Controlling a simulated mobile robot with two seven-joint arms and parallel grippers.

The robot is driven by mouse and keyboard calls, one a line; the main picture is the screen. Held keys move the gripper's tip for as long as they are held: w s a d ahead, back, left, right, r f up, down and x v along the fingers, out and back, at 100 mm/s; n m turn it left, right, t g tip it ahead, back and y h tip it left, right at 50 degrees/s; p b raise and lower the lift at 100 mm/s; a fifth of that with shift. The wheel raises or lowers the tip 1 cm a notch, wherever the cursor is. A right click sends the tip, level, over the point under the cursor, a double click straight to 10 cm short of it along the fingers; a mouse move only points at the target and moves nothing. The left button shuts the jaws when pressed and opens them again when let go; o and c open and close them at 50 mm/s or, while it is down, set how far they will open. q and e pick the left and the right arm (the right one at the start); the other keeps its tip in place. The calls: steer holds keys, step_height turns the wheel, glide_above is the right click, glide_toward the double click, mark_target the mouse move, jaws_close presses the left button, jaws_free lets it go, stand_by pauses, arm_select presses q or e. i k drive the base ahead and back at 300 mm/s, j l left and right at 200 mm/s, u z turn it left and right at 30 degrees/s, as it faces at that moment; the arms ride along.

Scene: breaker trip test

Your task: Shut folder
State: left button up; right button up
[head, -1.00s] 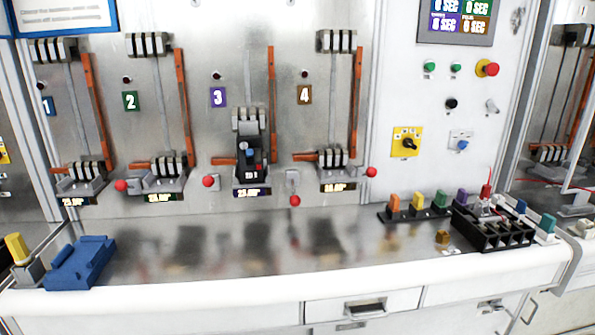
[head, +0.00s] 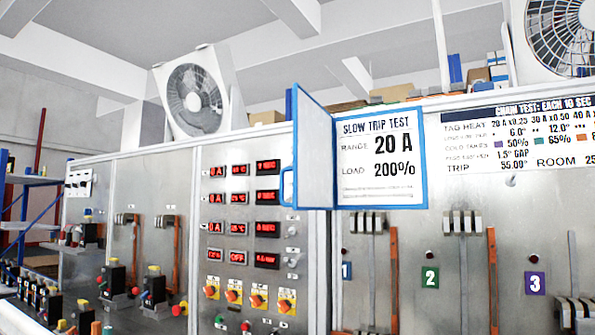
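The folder (head: 313,165) is a blue-framed holder fixed on the upper panel in the head view. Its grey cover (head: 313,150) stands swung open on the left side, with a blue handle (head: 287,187) on its outer edge. The sheet inside (head: 379,165) is exposed and reads "SLOW TRIP TEST, RANGE 20 A, LOAD 200%". Neither of my grippers shows in the head view.
A control panel (head: 240,235) with red displays and yellow switches is left of the folder. Lever switches (head: 462,225) with orange bars stand below and right. A chart (head: 520,135) hangs at right. A fan (head: 194,98) stands on top of the cabinets.

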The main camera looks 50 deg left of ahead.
mark_target(311, 169)
steer(key=k+j, duration=0.1)
steer(key=j, duration=0.45)
steer(key=k+j+u, duration=0.1)
steer(key=j, duration=0.45)
steer(key=k+j, duration=0.15)
steer(key=j, duration=0.4)
steer(key=k+j, duration=0.1)
steer(key=j, duration=0.4)
steer(key=k+j+u, duration=0.1)
steer(key=j, duration=0.45)
